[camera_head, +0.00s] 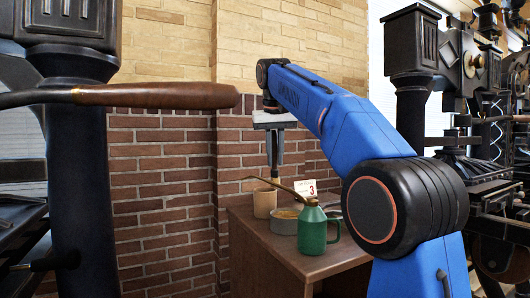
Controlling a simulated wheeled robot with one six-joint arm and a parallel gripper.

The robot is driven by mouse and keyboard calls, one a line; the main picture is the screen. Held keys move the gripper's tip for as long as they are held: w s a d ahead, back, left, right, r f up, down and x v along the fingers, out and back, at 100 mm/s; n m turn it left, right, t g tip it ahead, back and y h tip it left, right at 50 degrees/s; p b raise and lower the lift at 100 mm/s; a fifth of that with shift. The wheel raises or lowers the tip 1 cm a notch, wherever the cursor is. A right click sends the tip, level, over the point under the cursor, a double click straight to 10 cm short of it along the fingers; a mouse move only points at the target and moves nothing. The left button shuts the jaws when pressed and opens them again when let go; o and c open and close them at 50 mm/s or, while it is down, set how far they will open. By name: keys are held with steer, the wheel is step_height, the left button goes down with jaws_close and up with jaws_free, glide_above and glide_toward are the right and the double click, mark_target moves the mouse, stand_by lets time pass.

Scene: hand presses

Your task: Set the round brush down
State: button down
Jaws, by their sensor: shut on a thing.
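My gripper (275,172) hangs from the end of my blue arm, pointing down over the wooden table by the brick wall. Its dark fingers are close together, shut on the round brush. The brush is small and mostly hidden at this distance, so I cannot make out its outline or tilt. A tan cylindrical pot (265,204) stands on the table (262,239) just below the fingers. I cannot tell whether the brush touches it.
A green oil can (312,231) with a long brass spout stands on the table, its spout crossing near the fingers. A low round tin (284,222) and a card marked 3 (306,188) are beside it. Black presses stand left (78,170) and right (412,90).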

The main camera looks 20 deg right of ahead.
steer(key=s+a+r+g+y, duration=0.1)
steer(key=s+a+r+g, duration=0.1)
steer(key=s+a, duration=0.35)
step_height(320, 180, down, 7)
steer(key=shift+s+d+r, duration=0.15)
steer(key=shift+s+d, duration=0.1)
steer(key=shift+d, duration=0.15)
steer(key=shift+f, duration=0.5)
stand_by(0.8)
steer(key=c, duration=1.6)
jaws_free()
